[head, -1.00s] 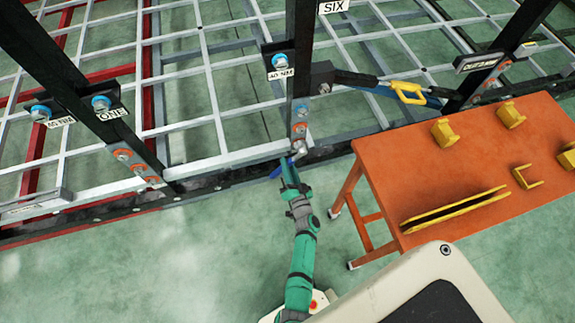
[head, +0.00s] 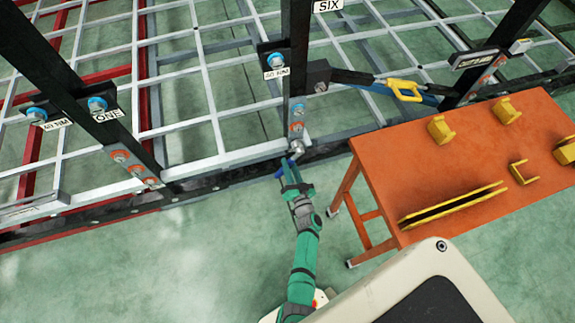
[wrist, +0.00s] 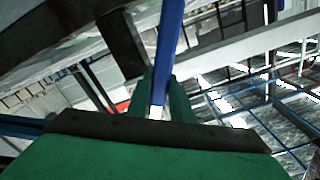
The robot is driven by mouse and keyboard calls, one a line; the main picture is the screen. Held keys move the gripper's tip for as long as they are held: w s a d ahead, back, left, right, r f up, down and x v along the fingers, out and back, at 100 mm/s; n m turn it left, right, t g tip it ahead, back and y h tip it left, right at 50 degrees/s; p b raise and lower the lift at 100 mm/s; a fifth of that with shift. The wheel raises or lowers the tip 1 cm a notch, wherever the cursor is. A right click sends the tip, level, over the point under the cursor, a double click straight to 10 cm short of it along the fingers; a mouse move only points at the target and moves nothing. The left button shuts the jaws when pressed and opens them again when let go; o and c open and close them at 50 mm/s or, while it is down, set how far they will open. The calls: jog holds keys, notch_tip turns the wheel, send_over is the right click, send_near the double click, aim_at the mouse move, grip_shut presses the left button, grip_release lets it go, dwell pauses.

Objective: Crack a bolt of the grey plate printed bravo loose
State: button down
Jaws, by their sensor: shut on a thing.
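My gripper (head: 291,176) is shut on a blue-handled tool (head: 283,168), at the foot of the black post marked SIX. The tool's silver head (head: 297,149) is at the lower end of a grey plate (head: 297,118) with orange-ringed bolts; I cannot tell whether it sits on a bolt there. Similar grey plates are on the left post (head: 134,166) and the right post (head: 488,78). No print reading bravo is legible on any of them. In the wrist view the blue handle (wrist: 168,50) stands between the green fingers, and the tool's head is not visible.
An orange table (head: 385,165) with several yellow brackets stands to the right of my arm. Blue bolts with torque labels sit on the posts (head: 97,104). Green floor is open to the left.

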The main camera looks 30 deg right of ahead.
jog(key=shift+d+n, duration=0.25)
jog(key=shift+n, duration=0.05)
jog(key=shift+d+f+n, duration=0.25)
jog(key=shift+d+n, duration=0.1)
jog(key=shift+n, duration=0.25)
jog(key=shift+s+d+f+n, duration=0.1)
jog(key=shift+d+n, duration=0.15)
jog(key=shift+n, duration=0.05)
jog(key=shift+a, duration=0.1)
jog(key=shift+s+d+f+n, duration=0.1)
jog(key=shift+d+n, duration=0.3)
jog(key=shift+n, duration=0.1)
jog(key=shift+s+d+f+n, duration=0.1)
jog(key=shift+d+n, duration=0.3)
jog(key=shift+n, duration=0.1)
